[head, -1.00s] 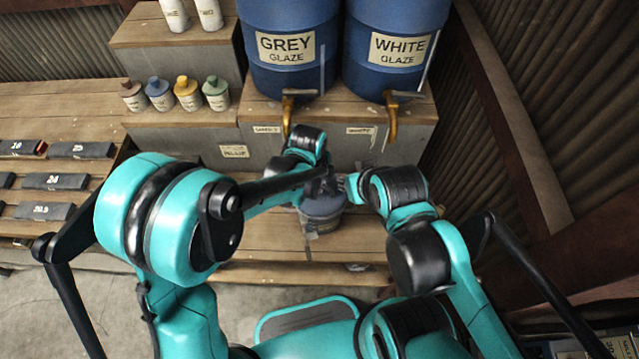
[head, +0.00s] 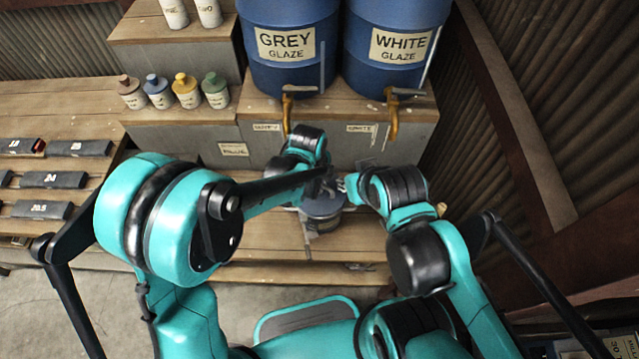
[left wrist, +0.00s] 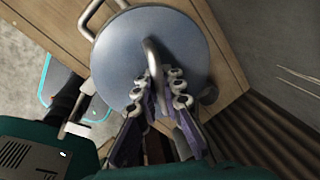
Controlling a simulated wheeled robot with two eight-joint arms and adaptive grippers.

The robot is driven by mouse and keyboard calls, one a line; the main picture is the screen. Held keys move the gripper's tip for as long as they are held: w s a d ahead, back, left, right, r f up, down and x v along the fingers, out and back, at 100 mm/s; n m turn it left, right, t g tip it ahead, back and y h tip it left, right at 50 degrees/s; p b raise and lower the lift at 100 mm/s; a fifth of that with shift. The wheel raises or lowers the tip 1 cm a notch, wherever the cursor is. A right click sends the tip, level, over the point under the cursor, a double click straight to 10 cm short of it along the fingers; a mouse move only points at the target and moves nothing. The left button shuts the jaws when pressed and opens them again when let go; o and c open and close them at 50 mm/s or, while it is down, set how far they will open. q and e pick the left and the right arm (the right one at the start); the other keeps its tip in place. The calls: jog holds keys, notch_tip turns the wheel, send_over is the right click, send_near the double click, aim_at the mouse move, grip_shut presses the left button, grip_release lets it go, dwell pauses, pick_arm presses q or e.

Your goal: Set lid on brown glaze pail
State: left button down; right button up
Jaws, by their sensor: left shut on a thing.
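A round blue-grey lid (left wrist: 155,60) with a bent metal loop handle (left wrist: 152,62) fills the middle of the left wrist view. My left gripper (left wrist: 165,82) is shut on that handle. In the head view my left gripper (head: 326,182) is above a blue-grey pail (head: 322,222) on the low wooden step. The lid hides the pail's mouth in the wrist view, so I cannot tell whether it rests on the rim. My right gripper (head: 352,187) is close beside the left one, on its right; its fingers are not clear. The pail's glaze colour is hidden.
Blue grey-glaze (head: 288,45) and white-glaze (head: 397,45) barrels with brass taps stand behind on a raised step. Several small bottles (head: 186,92) stand at the left. Dark labelled bars (head: 55,180) lie on the left bench. The wooden step (head: 270,235) is bare beside the pail.

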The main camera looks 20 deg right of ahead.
aim_at(315, 197)
dwell(0.6)
pick_arm(q)
jog(key=c, duration=1.9)
grip_release()
jog(key=shift+o, duration=0.3)
jog(key=o, duration=0.5)
jog(key=shift+r, duration=0.1)
jog(key=r, duration=0.3)
jog(key=s+a+r, duration=0.1)
jog(key=r, duration=0.7)
jog(key=shift+s+a+r, duration=0.25)
jog(key=shift+s+a, duration=0.1)
